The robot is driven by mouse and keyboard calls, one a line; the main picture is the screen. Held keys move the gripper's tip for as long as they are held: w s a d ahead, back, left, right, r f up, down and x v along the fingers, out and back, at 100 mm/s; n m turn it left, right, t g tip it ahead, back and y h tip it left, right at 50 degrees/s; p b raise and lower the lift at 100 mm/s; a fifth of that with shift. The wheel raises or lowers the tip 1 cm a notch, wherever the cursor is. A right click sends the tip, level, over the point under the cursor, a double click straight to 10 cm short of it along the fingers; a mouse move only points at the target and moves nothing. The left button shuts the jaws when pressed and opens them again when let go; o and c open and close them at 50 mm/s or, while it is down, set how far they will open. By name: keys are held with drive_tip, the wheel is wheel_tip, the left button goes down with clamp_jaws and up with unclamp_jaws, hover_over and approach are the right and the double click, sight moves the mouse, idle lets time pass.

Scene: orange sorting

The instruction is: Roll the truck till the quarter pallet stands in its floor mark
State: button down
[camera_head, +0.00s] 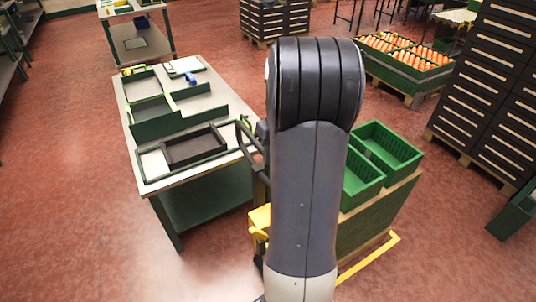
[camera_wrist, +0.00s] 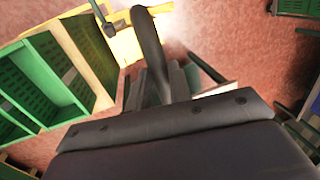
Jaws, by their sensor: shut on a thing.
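The yellow truck (camera_head: 260,217) stands mostly behind my arm in the head view, its dark loop handle (camera_head: 248,142) rising on the left. In the wrist view my gripper (camera_wrist: 157,85) is shut on this dark handle (camera_wrist: 148,42), with the yellow truck body (camera_wrist: 128,44) beyond it. The load beside the truck (camera_head: 372,218) carries green crates (camera_head: 388,148); the quarter pallet beneath is largely hidden. A yellow floor mark (camera_head: 374,256) shows a corner and a line along the load's near right side. Whether the pallet is inside it, I cannot tell.
A worktable (camera_head: 205,178) with trays stands close left of the truck. Dark drawer cabinets (camera_head: 490,90) stand at the right, with a green bin (camera_head: 515,213) on the floor. Orange-filled crates (camera_head: 405,55) stand behind. Red floor is clear between the load and the cabinets.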

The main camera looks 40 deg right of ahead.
drive_tip(key=shift+d, duration=0.15)
drive_tip(key=c, duration=1.3)
unclamp_jaws()
drive_tip(key=shift+d, duration=0.1)
drive_tip(key=v, duration=1)
drive_tip(key=shift+r, duration=0.4)
drive_tip(key=shift+s, duration=0.1)
drive_tip(key=x, duration=1.1)
drive_tip(key=shift+a+r, duration=0.1)
drive_tip(key=shift+a, duration=0.35)
